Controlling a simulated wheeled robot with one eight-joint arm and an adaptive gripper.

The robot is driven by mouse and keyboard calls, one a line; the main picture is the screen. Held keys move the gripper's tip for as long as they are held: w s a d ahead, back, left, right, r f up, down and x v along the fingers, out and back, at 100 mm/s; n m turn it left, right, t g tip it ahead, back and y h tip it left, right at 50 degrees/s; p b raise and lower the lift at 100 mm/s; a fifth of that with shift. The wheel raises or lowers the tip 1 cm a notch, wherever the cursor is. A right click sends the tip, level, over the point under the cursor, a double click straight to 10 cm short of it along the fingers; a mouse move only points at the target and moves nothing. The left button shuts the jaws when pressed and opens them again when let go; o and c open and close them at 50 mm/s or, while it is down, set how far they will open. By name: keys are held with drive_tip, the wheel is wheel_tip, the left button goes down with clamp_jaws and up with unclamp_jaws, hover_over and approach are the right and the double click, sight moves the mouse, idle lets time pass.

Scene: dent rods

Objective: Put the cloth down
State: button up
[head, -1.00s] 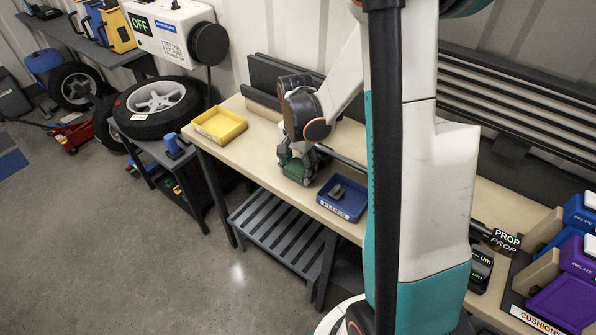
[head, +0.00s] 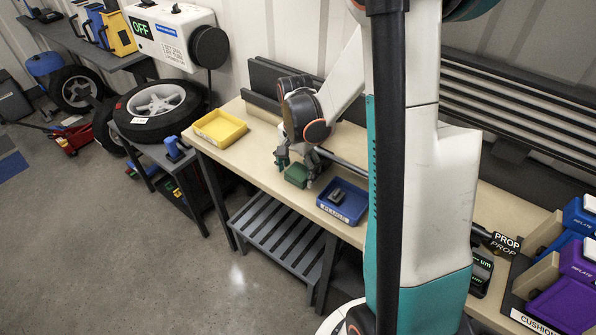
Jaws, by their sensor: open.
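A small dark green folded piece (head: 296,176), which looks like the cloth, rests on the light wooden bench top (head: 262,150), between the yellow tray and the blue tray. My gripper (head: 297,166) is above it, pointing down, with its fingers spread apart on either side of it. The gripper is open and looks clear of the cloth, though contact is hard to judge at this size. The gripper partly hides the far side of the cloth.
A yellow tray (head: 219,128) sits to the left and a labelled blue tray (head: 343,201) holding a dark item sits close to the right. A dark rod (head: 343,161) lies behind. My arm hides the bench's middle.

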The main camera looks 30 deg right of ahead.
sight(297, 170)
wheel_tip(297, 170, up, 11)
drive_tip(key=p, duration=0.3)
drive_tip(key=shift+w+r, duration=0.15)
drive_tip(key=shift+w, duration=0.1)
